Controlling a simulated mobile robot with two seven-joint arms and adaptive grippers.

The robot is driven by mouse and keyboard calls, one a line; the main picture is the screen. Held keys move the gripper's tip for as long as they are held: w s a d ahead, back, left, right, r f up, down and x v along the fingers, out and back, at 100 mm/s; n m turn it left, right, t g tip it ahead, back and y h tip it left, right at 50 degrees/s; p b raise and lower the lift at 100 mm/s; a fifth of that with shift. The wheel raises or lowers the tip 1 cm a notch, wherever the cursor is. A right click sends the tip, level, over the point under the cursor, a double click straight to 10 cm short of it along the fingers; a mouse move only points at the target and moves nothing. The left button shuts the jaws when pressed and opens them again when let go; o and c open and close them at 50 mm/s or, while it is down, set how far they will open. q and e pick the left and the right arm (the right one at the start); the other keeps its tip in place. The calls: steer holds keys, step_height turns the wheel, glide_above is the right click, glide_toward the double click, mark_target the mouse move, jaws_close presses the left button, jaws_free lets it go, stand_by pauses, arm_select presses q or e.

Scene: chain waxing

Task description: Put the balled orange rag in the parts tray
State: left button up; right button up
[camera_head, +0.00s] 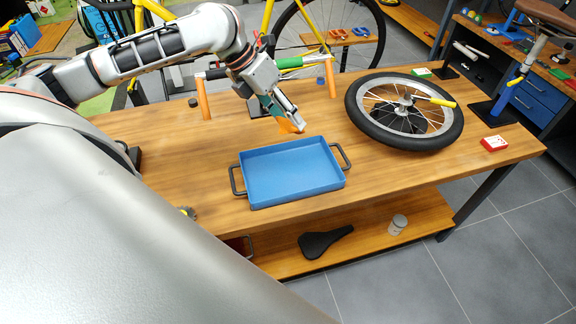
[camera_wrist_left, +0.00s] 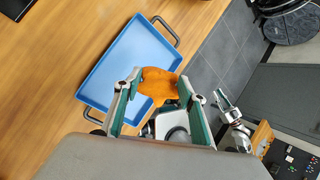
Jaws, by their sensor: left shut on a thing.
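The balled orange rag (camera_wrist_left: 160,84) is between the fingers of my left gripper (camera_wrist_left: 158,92), which is shut on it. In the head view, a bit of the rag (camera_head: 287,125) shows below the left gripper (camera_head: 291,122), near the far edge of the blue parts tray (camera_head: 290,200). The rag appears above the bench, apart from the tray. The tray is empty and has dark handles at both ends. In the wrist view, the rag partly covers the tray (camera_wrist_left: 112,58). What looks like my right gripper (camera_wrist_left: 232,115) shows small there; its jaw state is unclear.
A bicycle wheel (camera_head: 405,112) lies right of the tray on the wooden bench (camera_head: 190,165). A small red box (camera_head: 494,143) lies near the right end. Handlebars with orange grips (camera_head: 203,100) stand behind the tray. The bench left of the tray is mostly clear.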

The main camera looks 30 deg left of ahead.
arm_select(q)
step_height(320, 180, down, 16)
steer(key=shift+f+b, duration=0.1)
steer(key=shift+b, duration=0.55)
steer(key=o, duration=1)
steer(key=v, duration=1.2)
